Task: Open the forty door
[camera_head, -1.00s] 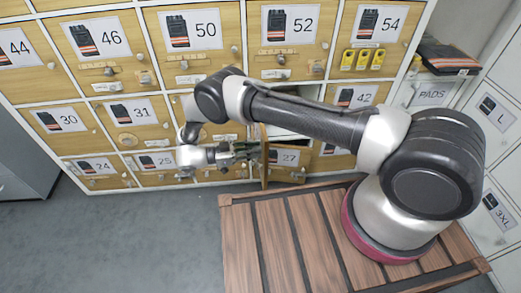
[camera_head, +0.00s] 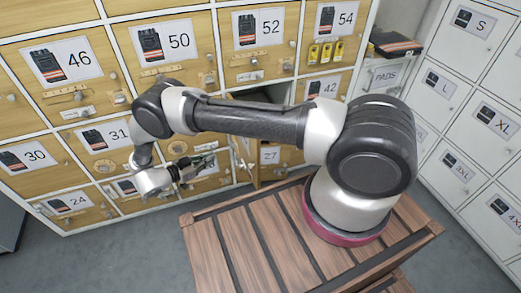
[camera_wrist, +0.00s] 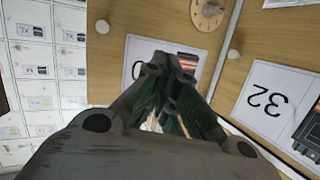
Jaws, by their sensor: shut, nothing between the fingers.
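A wooden locker door (camera_head: 255,168) stands swung out from an open, dark compartment (camera_head: 262,98) between the 52 and 27 doors and left of the 42 door. I see it nearly edge-on in the head view, and its number is not readable there. My gripper (camera_head: 212,160) is shut and empty, to the left of this door and apart from it in the picture. In the wrist view the closed fingers (camera_wrist: 165,65) cover most of an upside-down number label (camera_wrist: 132,62) on a wooden panel. I cannot tell whether they touch the panel.
The 32 label (camera_wrist: 270,102) shows upside down at right in the wrist view. A wooden slatted platform (camera_head: 225,250) lies below my arm. White lockers (camera_head: 455,90) stand at right.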

